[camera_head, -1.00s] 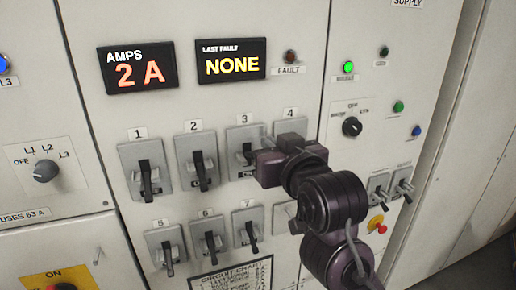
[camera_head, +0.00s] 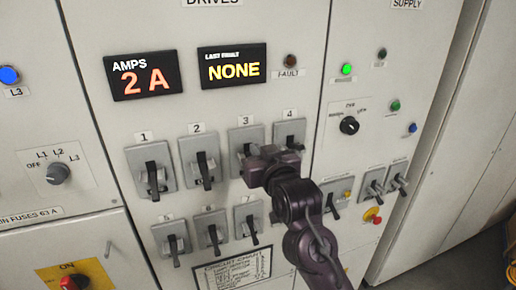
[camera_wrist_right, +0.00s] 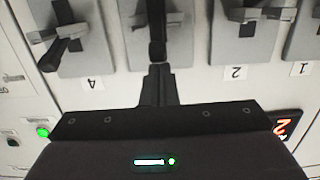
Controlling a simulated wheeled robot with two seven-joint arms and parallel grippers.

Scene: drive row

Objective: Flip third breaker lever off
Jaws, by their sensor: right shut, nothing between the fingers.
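The third breaker (camera_head: 239,136), labelled 3, is in the top row of the grey panel. Its plate shows above my right gripper (camera_head: 248,167), which hides its lower part in the head view. In the right wrist view, which is upside down, the third lever (camera_wrist_right: 156,30) is black and lines up with the narrow shut fingertips (camera_wrist_right: 157,80). The fingertips are empty and lie close to the lever's end; I cannot tell whether they touch. My left gripper is not in view.
Breakers 1 (camera_head: 138,160), 2 (camera_head: 187,150) and 4 (camera_head: 281,130) flank it, with their levers close by. A lower breaker row runs beneath, with a circuit chart (camera_head: 232,270). Displays for amps (camera_head: 143,77) and last fault (camera_head: 233,66) sit above.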

